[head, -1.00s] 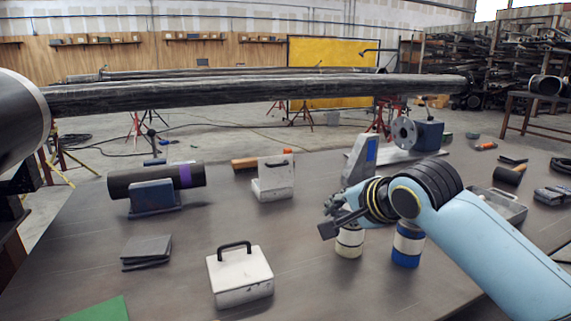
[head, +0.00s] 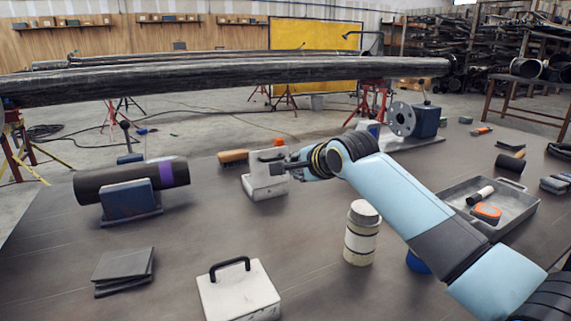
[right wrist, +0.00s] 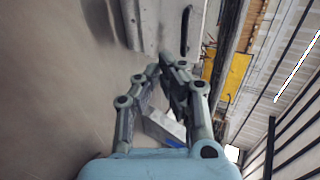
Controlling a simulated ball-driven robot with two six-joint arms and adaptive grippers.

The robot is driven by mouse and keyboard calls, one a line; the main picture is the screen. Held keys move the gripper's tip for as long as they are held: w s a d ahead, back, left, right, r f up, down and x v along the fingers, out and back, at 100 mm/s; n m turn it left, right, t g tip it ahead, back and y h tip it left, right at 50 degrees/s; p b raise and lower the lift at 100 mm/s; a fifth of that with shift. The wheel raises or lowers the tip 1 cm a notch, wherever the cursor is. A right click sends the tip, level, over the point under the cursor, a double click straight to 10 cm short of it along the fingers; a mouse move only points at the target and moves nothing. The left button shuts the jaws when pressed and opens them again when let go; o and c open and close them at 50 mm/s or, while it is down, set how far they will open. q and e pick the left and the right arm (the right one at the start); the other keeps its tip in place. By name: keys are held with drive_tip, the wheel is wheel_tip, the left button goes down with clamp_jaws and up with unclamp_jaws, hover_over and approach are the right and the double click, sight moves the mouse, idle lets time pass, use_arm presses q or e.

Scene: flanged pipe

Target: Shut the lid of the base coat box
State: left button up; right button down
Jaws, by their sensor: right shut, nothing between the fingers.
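The open box (head: 266,186) is small and white with scuffs, and stands near the back middle of the table. Its lid (head: 259,159) stands upright at the back. A second white box (head: 240,293) with a black handle stands at the front with its lid down. I cannot read which one is labelled base coat. My right gripper (head: 275,168) is at the right side of the open box, in front of part of its lid. Its fingertips also meet in the right wrist view (right wrist: 163,69), with nothing between them. I cannot tell whether they touch the lid. My left gripper is not in view.
A grey tray (head: 515,207) is at the right. A dark pipe on a cradle (head: 128,200) and grey sheets (head: 124,267) are at the left.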

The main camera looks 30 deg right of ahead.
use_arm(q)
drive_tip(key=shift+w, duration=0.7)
use_arm(e)
drive_tip(key=shift+w+d+f, duration=0.1)
drive_tip(key=shift+w, duration=1.2)
drive_tip(key=shift+w+d+f, duration=0.1)
drive_tip(key=shift+w, duration=1.15)
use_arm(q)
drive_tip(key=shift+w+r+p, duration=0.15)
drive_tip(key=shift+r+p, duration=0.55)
use_arm(e)
drive_tip(key=shift+w+r+g, duration=0.2)
drive_tip(key=shift+w+g, duration=0.15)
drive_tip(key=shift+g, duration=0.15)
